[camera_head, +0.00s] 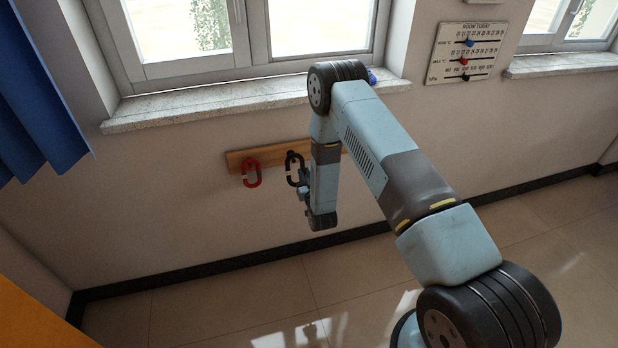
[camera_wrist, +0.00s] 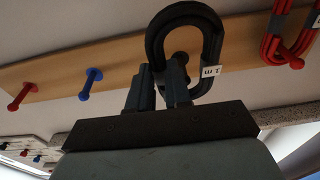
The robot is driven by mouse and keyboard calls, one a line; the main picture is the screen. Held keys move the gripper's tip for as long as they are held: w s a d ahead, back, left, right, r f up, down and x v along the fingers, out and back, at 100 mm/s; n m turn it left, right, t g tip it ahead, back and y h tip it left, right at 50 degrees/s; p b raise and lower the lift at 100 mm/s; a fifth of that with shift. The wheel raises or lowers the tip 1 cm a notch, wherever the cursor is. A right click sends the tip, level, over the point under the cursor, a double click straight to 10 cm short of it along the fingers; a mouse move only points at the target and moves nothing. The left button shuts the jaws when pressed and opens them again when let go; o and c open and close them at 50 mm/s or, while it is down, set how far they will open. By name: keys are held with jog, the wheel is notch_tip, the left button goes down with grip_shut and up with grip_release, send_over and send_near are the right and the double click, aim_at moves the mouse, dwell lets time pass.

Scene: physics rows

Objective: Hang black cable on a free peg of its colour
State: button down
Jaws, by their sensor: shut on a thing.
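The black cable (camera_head: 292,168) is a closed oval loop in front of the wooden peg board (camera_head: 236,160) under the window. In the wrist view the black cable (camera_wrist: 158,42) carries a white "1 m" tag. A dark peg (camera_wrist: 180,58) shows inside its loop; whether the cable rests on it I cannot tell. My gripper (camera_head: 303,184) is at the cable's right side in the head view. In the wrist view my gripper (camera_wrist: 160,82) is shut on the loop's near part, its fingers partly hiding it.
A red cable (camera_head: 251,173) hangs on the board, left of the black one. The wrist view shows a bare blue peg (camera_wrist: 91,78) and a bare red peg (camera_wrist: 24,93). The window sill (camera_head: 240,97) juts out above the board. The floor below is clear.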

jog(key=shift+x, duration=1.25)
jog(key=shift+w+a+f, duration=0.15)
jog(key=shift+w+f, duration=0.5)
jog(key=c, duration=1)
grip_release()
jog(key=shift+s, duration=0.1)
